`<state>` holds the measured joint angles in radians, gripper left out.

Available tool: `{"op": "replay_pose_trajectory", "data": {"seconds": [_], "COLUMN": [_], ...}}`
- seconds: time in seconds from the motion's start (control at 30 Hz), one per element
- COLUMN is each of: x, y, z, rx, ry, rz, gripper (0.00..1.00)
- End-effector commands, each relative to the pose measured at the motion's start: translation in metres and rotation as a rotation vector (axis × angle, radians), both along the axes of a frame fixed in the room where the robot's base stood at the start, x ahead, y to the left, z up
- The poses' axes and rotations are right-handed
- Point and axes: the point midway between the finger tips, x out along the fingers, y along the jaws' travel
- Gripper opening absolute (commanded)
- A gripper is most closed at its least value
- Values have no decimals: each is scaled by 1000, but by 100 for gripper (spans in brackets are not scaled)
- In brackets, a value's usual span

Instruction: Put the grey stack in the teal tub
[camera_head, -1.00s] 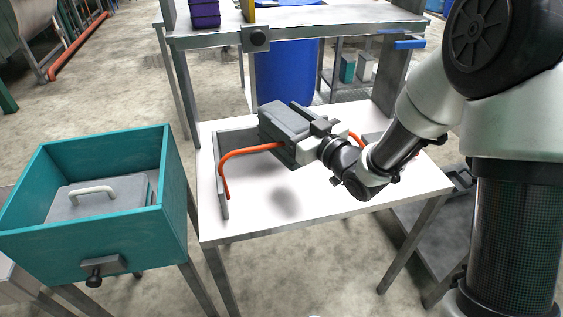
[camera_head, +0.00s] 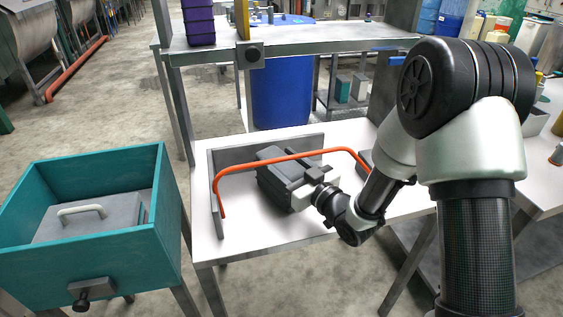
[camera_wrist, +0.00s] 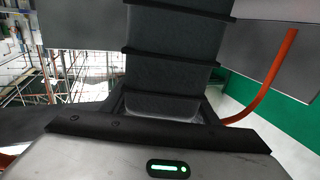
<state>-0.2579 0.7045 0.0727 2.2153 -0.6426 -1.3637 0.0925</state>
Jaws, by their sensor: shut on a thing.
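The grey stack (camera_head: 270,172) is a dark grey layered block at the middle of the white table in the head view. My gripper (camera_head: 296,178) is shut on it from the right. An orange bar (camera_head: 262,160) crosses in front of the stack's upper part. In the wrist view the stack (camera_wrist: 172,62) shows as grey layers with dark ridges, filling the space at the jaws. The fingertips are largely hidden there. The teal tub (camera_head: 95,258) stands open at the left, apart from the stack. Whether the stack touches the table is hard to tell.
A grey box with a pale handle (camera_head: 85,215) lies inside the tub. Low grey walls (camera_head: 215,195) edge the table's left and back near the bar. A raised shelf (camera_head: 300,40) carries purple crates (camera_head: 198,22). The white tabletop (camera_head: 262,235) is clear at the front.

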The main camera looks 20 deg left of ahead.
Motion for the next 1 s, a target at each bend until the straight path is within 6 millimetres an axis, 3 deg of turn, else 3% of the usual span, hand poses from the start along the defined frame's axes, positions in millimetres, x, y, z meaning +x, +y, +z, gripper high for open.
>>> {"op": "replay_pose_trajectory", "data": {"seconds": [0.03,0.13,0.53,1.0], "x": [0,0,-1,-54], "y": [0,0,-1,-77], "z": [-2,-1,4,2], "rx": [0,0,-1,0], "ry": [0,0,1,2], "rz": [0,0,0,-4], "gripper": [56,73,73,73]}}
